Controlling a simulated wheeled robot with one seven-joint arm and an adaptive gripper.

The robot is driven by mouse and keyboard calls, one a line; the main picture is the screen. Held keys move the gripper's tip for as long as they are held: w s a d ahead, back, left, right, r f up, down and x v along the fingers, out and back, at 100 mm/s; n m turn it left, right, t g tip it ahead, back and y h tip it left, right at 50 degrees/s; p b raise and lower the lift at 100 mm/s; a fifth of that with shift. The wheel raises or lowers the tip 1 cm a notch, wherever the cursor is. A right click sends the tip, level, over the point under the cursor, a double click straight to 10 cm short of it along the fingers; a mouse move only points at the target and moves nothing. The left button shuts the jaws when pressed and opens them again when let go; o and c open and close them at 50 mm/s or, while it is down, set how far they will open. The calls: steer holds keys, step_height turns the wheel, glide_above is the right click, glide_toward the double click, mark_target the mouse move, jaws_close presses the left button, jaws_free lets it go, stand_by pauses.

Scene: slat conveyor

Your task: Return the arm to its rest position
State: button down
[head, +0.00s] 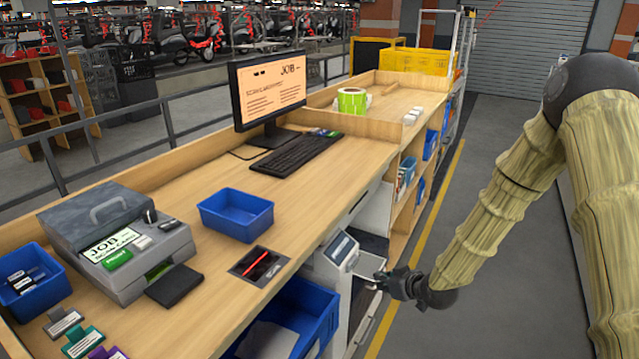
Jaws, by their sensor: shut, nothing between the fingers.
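My gripper (376,280) is at the end of my sleeved arm, which reaches down from the right side of the head view. It is shut, with nothing seen in it. It is beside the right front edge of the wooden workbench, close to a grey-white device with a small screen (343,247) mounted there. I cannot tell whether the fingertips touch the device.
The workbench (300,190) holds a blue tray (236,213), a job-card printer (120,240), a monitor (268,92) and a keyboard (297,152). A blue bin (318,300) is below its front edge. The grey floor (500,130) right of the yellow line is clear.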

steer(key=s+a+f+m+g+h, duration=0.1)
steer(key=s+f+m+g, duration=0.1)
steer(key=s+f, duration=0.75)
steer(key=s+a+f+m+g+h, duration=0.1)
steer(key=s+a+f+g, duration=0.15)
steer(key=s+f, duration=0.65)
steer(key=s+d+m+g+h, duration=0.1)
steer(key=s+g, duration=0.1)
steer(key=s, duration=1.1)
steer(key=s+d+m+g+h+p, duration=0.1)
steer(key=s+g, duration=0.2)
steer(key=s, duration=1.1)
steer(key=shift+s+f+h, duration=0.3)
steer(key=shift+f, duration=0.15)
steer(key=shift+d, duration=0.1)
stand_by(1.7)
